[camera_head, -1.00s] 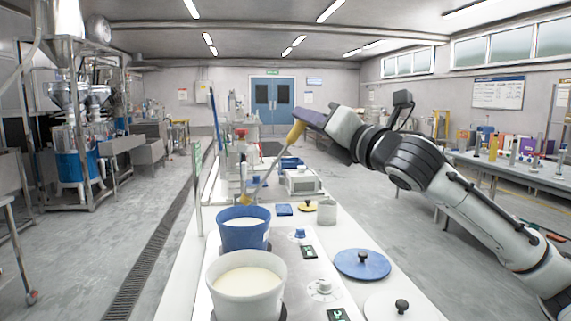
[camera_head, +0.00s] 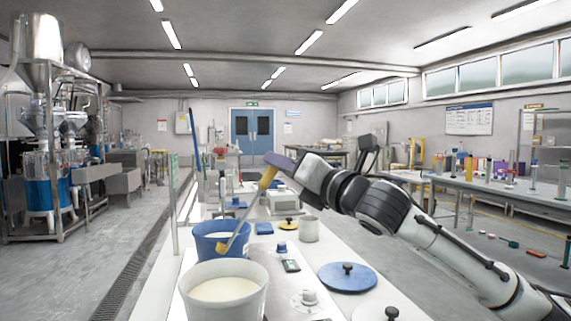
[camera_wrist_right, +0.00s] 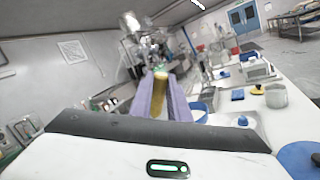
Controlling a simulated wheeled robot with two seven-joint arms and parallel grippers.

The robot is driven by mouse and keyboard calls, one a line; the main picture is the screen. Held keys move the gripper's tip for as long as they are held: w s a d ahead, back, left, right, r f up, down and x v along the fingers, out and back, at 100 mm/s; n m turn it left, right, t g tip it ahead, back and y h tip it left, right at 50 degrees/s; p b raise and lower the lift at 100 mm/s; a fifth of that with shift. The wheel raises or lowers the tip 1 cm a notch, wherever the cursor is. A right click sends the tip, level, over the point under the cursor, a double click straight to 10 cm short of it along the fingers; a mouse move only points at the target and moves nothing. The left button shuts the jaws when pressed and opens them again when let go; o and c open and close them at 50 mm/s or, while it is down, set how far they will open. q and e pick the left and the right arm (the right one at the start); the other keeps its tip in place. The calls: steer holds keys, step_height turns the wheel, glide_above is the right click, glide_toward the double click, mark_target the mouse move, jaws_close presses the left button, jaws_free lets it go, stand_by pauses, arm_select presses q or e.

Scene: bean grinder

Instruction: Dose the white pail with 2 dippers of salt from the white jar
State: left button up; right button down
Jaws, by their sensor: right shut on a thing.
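The white pail (camera_head: 262,302) stands at the front of the bench with pale material inside. My right gripper (camera_head: 277,163) is shut on the yellow handle of a dipper (camera_head: 268,179). In the right wrist view, the purple fingers (camera_wrist_right: 162,100) hold the yellow handle (camera_wrist_right: 160,92) between them. The dipper's thin shaft slants down left, and its small brownish cup (camera_head: 222,246) shows in front of the blue pail, behind the white pail. I cannot tell the cup's height or contents. A small whitish jar (camera_head: 308,231) stands right of the blue pail. My left gripper is out of view.
The blue pail (camera_head: 203,246) stands just behind the white pail. A blue lid (camera_head: 347,279) and a white lid lie at the right. A yellow lid (camera_head: 288,224) lies near the jar.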

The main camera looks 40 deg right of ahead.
arm_select(q)
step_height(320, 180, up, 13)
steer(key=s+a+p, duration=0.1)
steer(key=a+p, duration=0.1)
steer(key=p, duration=1.5)
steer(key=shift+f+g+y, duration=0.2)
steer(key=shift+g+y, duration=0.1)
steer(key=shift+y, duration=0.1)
arm_select(e)
steer(key=w+a+r+n+g+y, duration=0.1)
steer(key=w+a+r+n, duration=0.3)
steer(key=a, duration=0.5)
steer(key=n, duration=0.2)
steer(key=shift+a+r+n+g, duration=0.2)
steer(key=shift+a+n+g, duration=0.15)
steer(key=shift+n+g, duration=0.05)
